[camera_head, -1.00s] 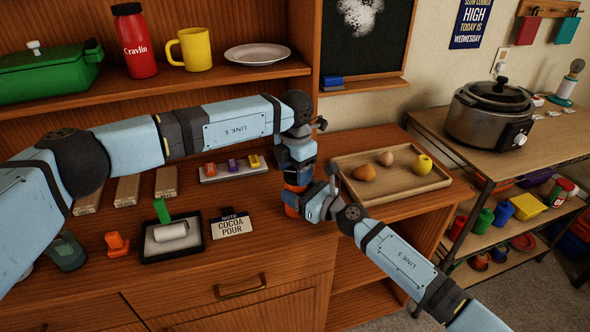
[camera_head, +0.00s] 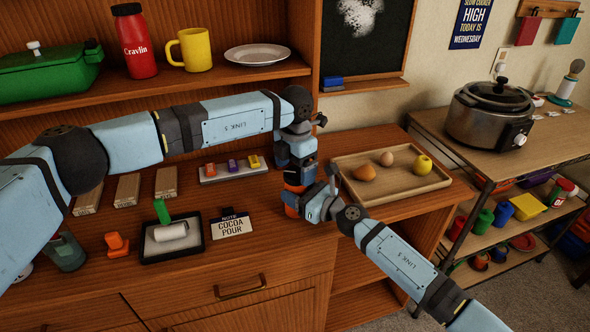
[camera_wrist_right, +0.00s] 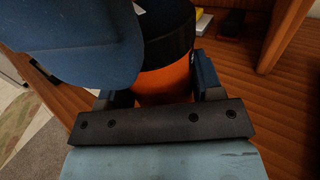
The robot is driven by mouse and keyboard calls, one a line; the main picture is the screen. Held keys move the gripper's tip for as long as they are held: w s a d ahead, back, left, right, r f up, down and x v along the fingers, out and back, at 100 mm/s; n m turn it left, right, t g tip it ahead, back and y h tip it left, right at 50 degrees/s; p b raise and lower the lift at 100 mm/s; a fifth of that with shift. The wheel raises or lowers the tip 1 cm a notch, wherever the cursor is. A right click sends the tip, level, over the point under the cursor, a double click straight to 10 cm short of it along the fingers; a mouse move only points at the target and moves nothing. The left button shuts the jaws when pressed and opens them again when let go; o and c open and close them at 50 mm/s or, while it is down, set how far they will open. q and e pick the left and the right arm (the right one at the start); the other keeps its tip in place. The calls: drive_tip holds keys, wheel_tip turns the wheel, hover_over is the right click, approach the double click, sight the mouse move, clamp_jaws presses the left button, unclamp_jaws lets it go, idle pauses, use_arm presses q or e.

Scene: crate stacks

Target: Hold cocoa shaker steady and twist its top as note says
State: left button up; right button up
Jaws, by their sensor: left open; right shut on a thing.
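The cocoa shaker (camera_head: 291,210) stands near the front right of the wooden counter, orange with a black upper part. It also shows in the right wrist view (camera_wrist_right: 165,82), upright. My right gripper (camera_head: 306,207) is shut on its orange body from the right. My left gripper (camera_head: 296,184) is open, pointing down at the shaker's top, which it mostly hides. I cannot tell whether its fingers touch the top. The note card (camera_head: 234,226) stands left of the shaker; its readable words are "NOTE" and "COCOA POUR".
A black tray (camera_head: 204,243) with a white roll and an orange object (camera_head: 117,244) lie to the left. A rack of small coloured items (camera_head: 232,170) is behind. A wooden tray (camera_head: 443,183) with round foods is at the right. The counter's front edge is close to the shaker.

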sight(295, 173)
use_arm(q)
wheel_tip(295, 173, up, 11)
idle(0.3)
use_arm(e)
drive_tip(key=o, duration=1.1)
